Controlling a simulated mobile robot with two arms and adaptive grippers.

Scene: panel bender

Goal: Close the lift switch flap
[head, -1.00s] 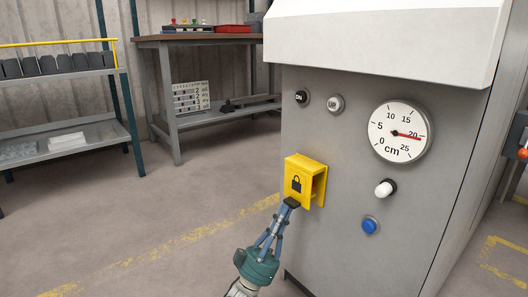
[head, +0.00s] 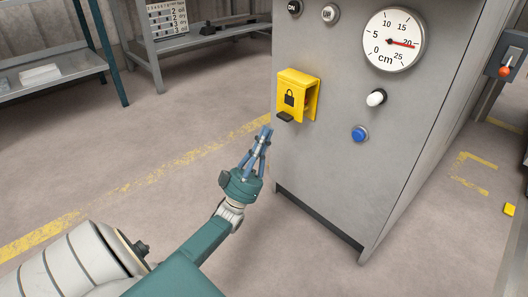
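The yellow lift switch flap (head: 289,97), marked with a black padlock, is on the front of the grey machine. It hangs down over the front of its yellow housing, with a dark tab (head: 285,117) at its lower edge. A gap shows at its right side; I cannot tell whether it is fully seated. The switch behind it is hidden. My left gripper (head: 265,132) is below and left of the flap, apart from it. Its blue fingers come together at the tips and hold nothing visible. My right gripper is not in view.
The grey machine panel (head: 345,170) also carries a round cm gauge (head: 393,40), a white knob (head: 376,97), a blue button (head: 359,133) and two small round controls at the top. Shelving (head: 60,72) stands at the back left. The floor left of the machine is clear.

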